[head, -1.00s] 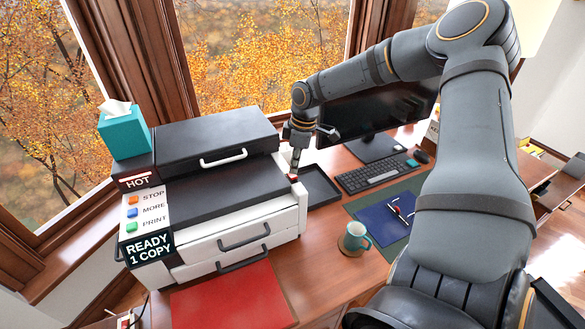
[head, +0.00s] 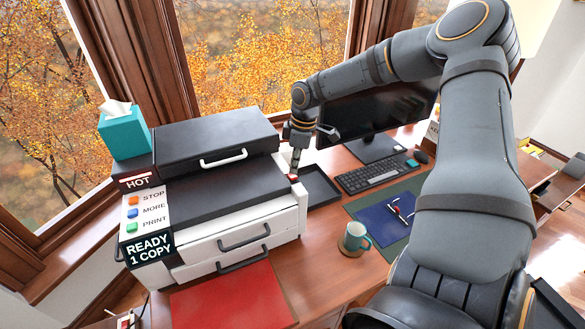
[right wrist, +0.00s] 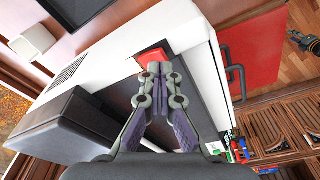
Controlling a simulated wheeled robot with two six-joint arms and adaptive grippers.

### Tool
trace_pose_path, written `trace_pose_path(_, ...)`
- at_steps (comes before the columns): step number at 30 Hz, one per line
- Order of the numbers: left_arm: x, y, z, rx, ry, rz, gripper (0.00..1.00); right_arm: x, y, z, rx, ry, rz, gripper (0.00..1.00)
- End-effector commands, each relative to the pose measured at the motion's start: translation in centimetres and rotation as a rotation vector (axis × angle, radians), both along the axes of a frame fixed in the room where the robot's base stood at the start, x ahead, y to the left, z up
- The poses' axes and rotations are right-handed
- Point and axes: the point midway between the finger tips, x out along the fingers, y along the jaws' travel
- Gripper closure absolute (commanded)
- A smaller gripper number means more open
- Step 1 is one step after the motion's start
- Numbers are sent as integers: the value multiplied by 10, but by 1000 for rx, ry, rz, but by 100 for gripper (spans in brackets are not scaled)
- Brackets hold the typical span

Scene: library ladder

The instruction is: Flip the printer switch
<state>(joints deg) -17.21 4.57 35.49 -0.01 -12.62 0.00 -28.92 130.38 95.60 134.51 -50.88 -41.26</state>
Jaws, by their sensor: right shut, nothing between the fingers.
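The black and white printer (head: 215,192) stands on the wooden desk, with a panel of orange, blue and green buttons and a screen reading "READY 1 COPY". A small red switch (head: 293,177) sits at the printer's right end; in the right wrist view the red switch (right wrist: 152,57) lies just ahead of the fingertips. My right gripper (head: 294,171) is shut and empty, with its tips at the switch; the same gripper (right wrist: 157,70) shows from behind in the wrist view. Whether the tips touch the switch I cannot tell. My left gripper is not in view.
A black tray (head: 322,187) lies right of the printer. A keyboard (head: 368,177), a monitor (head: 385,108) and a teal mug (head: 355,238) stand further right.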

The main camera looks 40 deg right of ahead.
Motion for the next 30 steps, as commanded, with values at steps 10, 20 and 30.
trace_pose_path(10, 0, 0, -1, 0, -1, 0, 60, 0, 0, -1, 0, 0, 0, 100)
trace_pose_path(20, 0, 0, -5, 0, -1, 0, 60, 0, 0, -6, 0, 0, 0, 100)
trace_pose_path(30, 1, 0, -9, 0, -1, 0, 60, 0, 0, -11, 0, 0, 0, 100)
